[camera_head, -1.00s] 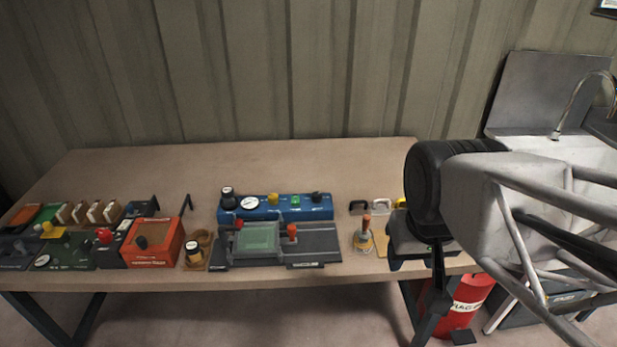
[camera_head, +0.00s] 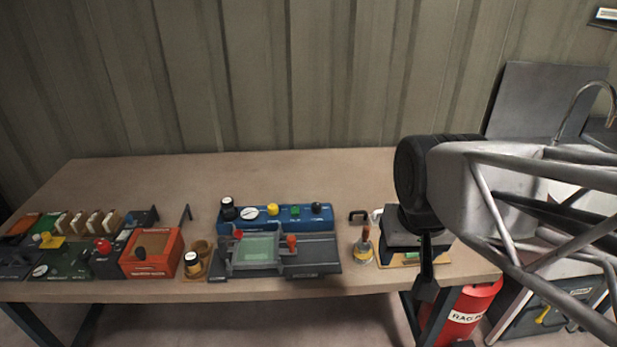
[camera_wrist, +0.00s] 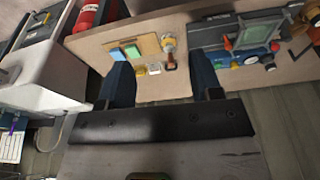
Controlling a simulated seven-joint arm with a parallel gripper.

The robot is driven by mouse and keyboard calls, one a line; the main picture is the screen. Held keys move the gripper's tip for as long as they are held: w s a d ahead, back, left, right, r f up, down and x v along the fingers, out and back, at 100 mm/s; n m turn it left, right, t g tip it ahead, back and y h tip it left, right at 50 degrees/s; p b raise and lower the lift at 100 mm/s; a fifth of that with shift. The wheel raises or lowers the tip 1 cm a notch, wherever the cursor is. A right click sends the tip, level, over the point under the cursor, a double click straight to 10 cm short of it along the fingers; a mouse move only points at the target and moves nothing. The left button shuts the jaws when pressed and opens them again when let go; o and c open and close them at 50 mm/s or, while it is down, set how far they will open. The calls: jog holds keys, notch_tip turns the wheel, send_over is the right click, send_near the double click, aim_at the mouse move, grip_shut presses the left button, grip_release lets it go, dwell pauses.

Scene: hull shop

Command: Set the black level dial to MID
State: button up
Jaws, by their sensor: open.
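Several black knobs show, and their labels are too small to read, so I cannot tell which is the level dial. The blue panel (camera_head: 270,221) carries a black knob (camera_head: 316,207) at its right end and a tall black knob (camera_head: 228,203) at its left end. An orange box (camera_head: 155,264) at left also has a dark knob (camera_head: 140,253). My gripper (camera_head: 426,288) is at the table's right front, well right of the blue panel. In the wrist view my gripper (camera_wrist: 162,80) is open and empty, fingers wide apart, with the blue panel (camera_wrist: 240,60) off to the right.
A grey fixture with a green window (camera_head: 256,248) stands before the blue panel. An orange-handled tool (camera_head: 363,245) stands between panel and gripper. More control boxes crowd the left. The table's back (camera_head: 250,170) is clear.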

jog(key=w+a+m, duration=0.1)
jog(key=w+a, duration=0.1)
jog(key=w, duration=0.8)
jog(key=m+g, duration=0.2)
jog(key=m, duration=0.2)
send_over(317, 205)
notch_tip(317, 205, down, 15)
jog(key=shift+s+r, duration=0.15)
jog(key=shift+w+f, duration=0.25)
jog(key=shift+f, duration=3.9)
jog(key=c, duration=0.9)
